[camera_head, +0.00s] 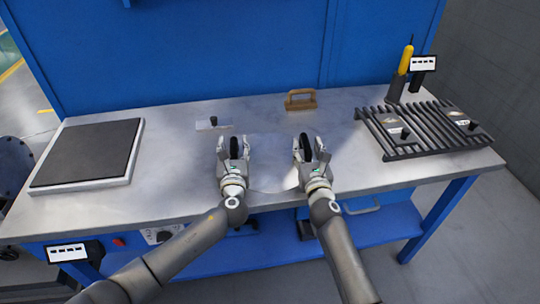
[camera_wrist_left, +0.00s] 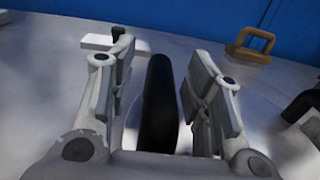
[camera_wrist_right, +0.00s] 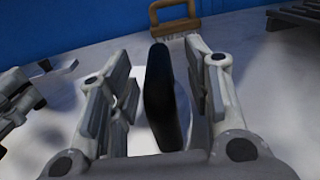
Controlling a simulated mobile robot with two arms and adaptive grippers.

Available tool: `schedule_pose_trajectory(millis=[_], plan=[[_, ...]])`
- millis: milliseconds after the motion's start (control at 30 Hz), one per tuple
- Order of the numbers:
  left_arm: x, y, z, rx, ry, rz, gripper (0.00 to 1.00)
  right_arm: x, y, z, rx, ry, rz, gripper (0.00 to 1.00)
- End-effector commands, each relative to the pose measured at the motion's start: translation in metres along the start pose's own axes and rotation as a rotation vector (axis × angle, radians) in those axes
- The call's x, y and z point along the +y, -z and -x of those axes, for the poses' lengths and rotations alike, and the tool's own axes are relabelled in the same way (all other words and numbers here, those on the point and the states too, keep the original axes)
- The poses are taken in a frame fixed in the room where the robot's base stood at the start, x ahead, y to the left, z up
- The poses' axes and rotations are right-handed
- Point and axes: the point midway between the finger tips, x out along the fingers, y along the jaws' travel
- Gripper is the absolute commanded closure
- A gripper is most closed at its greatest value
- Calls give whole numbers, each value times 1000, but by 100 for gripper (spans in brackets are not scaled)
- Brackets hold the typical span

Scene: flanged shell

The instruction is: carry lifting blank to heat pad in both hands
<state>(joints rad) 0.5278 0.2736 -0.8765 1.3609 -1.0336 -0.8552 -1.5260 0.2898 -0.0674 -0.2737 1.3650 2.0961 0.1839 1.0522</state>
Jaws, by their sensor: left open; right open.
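The lifting blank (camera_head: 271,165) is a round, shiny metal sheet lying flat at the middle of the workbench, with a black upright grip on each side. The heat pad (camera_head: 88,153) looks to be the dark square slab with a pale rim at the left end. My left gripper (camera_head: 234,147) is open, its fingers on either side of the left black grip (camera_wrist_left: 158,105) with gaps visible. My right gripper (camera_head: 308,148) is open around the right black grip (camera_wrist_right: 165,95), also with gaps. The arms and hands hide parts of the sheet.
A small pale plate with a black knob (camera_head: 213,124) lies behind my left gripper. A brown handled block (camera_head: 300,100) stands at the back. A slatted dark rack (camera_head: 425,130) and a yellow-handled tool (camera_head: 405,60) are at the right. Bench surface between sheet and pad is clear.

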Motion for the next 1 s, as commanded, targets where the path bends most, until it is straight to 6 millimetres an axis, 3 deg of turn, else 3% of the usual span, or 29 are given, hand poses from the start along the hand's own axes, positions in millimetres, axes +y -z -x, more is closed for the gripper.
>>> schedule_pose_trajectory(millis=[467, 800, 1000], plan=[[0, 0, -8, 0, 0, 0, 54, 1, 0, -8, 1, -1, -1, 54], [0, 0, -8, 1, 0, 0, 98, 0, 0, -8, 1, -1, -1, 98], [0, 0, -8, 1, 0, -1, 100, 0, 0, -8, 1, -1, -1, 100]])
